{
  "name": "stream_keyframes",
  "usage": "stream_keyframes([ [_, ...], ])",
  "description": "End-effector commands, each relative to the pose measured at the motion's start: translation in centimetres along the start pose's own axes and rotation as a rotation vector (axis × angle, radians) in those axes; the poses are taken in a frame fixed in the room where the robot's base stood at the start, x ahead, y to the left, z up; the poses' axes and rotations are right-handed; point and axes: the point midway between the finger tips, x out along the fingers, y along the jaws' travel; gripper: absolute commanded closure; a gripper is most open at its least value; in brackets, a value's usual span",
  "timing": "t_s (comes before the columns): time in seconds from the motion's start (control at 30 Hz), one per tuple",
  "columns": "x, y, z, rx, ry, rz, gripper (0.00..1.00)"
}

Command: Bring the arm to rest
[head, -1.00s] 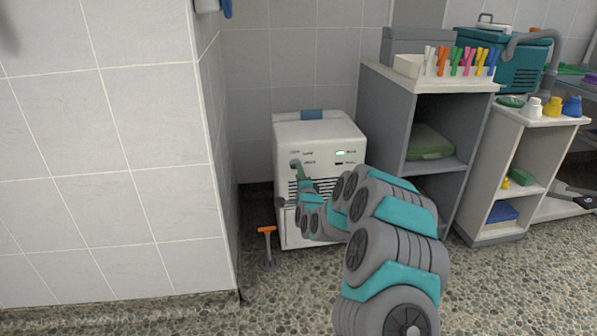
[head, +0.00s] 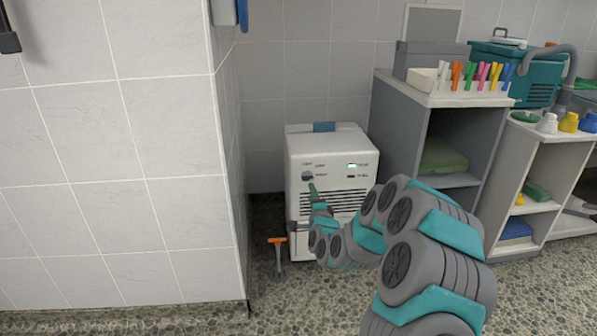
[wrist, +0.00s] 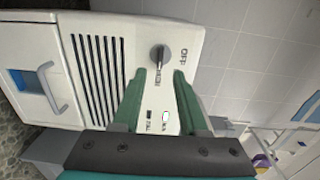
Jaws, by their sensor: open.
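My gripper (head: 314,192) reaches toward the front of a white boxy machine (head: 328,148) in the head view. In the wrist view its two green fingers (wrist: 160,76) are apart, with nothing held between them. A dark grey knob (wrist: 160,57) on the machine's panel shows just beyond the fingertips, in line with the gap; it also shows in the head view (head: 308,176). An "OFF" label is beside the knob, and a small light on the panel glows green. My arm is stretched forward and bent, hiding the machine's lower right front.
A tiled wall (head: 120,150) stands close on the left. An orange-handled tool (head: 278,255) stands on the floor before the machine. A grey shelf unit (head: 400,130) with coloured pegs on top stands right of the machine. Pebbled floor is open at front.

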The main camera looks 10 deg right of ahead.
Motion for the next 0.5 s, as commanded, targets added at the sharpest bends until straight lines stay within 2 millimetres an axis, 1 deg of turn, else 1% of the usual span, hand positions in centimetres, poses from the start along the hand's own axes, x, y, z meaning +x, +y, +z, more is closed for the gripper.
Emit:
stream_keyframes([
  [0.03,-0.3,-0.9,0.6,-0.023,-0.017,0.021,0.57],
  [0.13,-1.4,-2.2,2.2,-0.102,-0.074,0.099,0.57],
  [0.27,-4.4,-3.7,4.7,-0.249,-0.180,0.235,0.57],
  [0.37,-7.4,-4.6,6.0,-0.369,-0.266,0.339,0.57],
  [0.47,-10.9,-5.3,6.8,-0.492,-0.352,0.439,0.57],
  [0.5,-12.5,-5.6,7.0,-0.540,-0.387,0.478,0.57],
])
